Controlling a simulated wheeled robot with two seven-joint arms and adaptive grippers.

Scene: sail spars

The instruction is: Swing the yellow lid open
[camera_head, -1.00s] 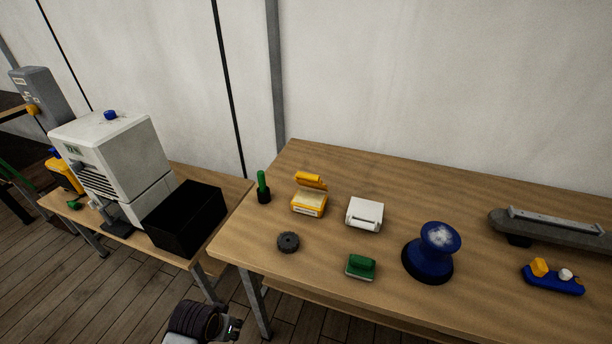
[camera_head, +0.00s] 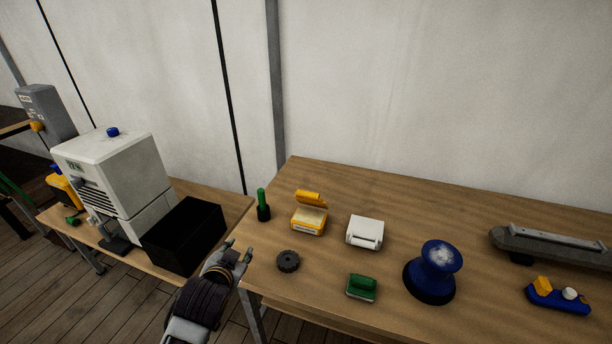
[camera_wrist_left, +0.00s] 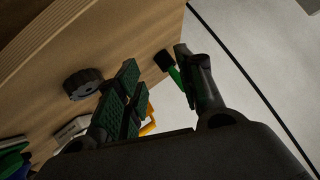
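The yellow lid (camera_head: 311,198) is tilted up at the back of a small yellow box (camera_head: 309,221) on the wooden table, so the box's pale top shows. My left gripper (camera_head: 239,250) is open and empty at the table's left edge, left of the box and apart from it. In the left wrist view its fingers (camera_wrist_left: 160,90) are spread wide. A bit of yellow (camera_wrist_left: 150,120) shows there behind the finger on the left; most of it is hidden. My right gripper is in neither view.
A dark knobbed wheel (camera_head: 288,261) lies between my left gripper and the box. A green-handled tool (camera_head: 263,204) stands left of the box. A white case (camera_head: 365,232), green block (camera_head: 362,287) and blue winch-like drum (camera_head: 433,272) are to the right. A black bin (camera_head: 184,235) is left.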

